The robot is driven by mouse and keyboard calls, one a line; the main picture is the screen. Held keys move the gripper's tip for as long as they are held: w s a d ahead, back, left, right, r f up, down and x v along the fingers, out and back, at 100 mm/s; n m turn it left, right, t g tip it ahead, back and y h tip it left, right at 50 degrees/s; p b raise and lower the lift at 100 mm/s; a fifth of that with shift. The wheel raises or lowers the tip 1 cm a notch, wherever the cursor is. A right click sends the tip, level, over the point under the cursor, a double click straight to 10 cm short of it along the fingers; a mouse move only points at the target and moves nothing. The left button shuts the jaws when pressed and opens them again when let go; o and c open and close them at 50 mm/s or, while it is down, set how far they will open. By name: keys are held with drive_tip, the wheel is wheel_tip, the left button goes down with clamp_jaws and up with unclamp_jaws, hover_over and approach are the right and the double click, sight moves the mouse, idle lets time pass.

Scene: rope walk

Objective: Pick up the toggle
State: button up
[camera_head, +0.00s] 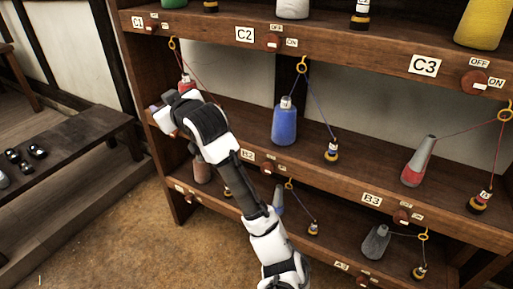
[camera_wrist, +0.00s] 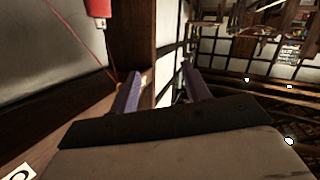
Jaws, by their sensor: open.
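I cannot tell any one thing as the toggle. Round reddish knobs with OFF and ON labels sit on the rack's shelf edges, one by C2 (camera_head: 273,41) and one by C3 (camera_head: 473,82).
The wooden rack (camera_head: 340,70) fills the right side. A dark bench (camera_head: 75,143) holds small dark round things at left. Floor between is clear.

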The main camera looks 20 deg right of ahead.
sight(336, 141)
drive_tip(key=s+d+f+m+g+h, duration=0.1)
drive_tip(key=d+f+g+h, duration=0.15)
drive_tip(key=d, duration=0.55)
drive_tip(key=s+d+f+m+g+h, duration=0.1)
drive_tip(key=s+d+f+m, duration=0.15)
drive_tip(key=d, duration=0.65)
drive_tip(key=s+d+f+m+g+h, duration=0.1)
drive_tip(key=s+d+f+m+g, duration=0.2)
drive_tip(key=s+d, duration=0.85)
drive_tip(key=s+d+f+m+g+h, duration=0.1)
drive_tip(key=s+d+f+g, duration=0.35)
drive_tip(key=s+d, duration=0.7)
drive_tip(key=w, duration=0.3)
drive_tip(key=w+d, duration=0.1)
drive_tip(key=w, duration=0.2)
drive_tip(key=w+d+p, duration=0.1)
drive_tip(key=w, duration=0.5)
drive_tip(key=w+f+p, duration=0.1)
drive_tip(key=shift+w+d, duration=0.15)
drive_tip(key=shift+d, duration=0.1)
drive_tip(key=shift+f+t, duration=0.2)
drive_tip(key=shift+t, duration=0.1)
clamp_jaws()
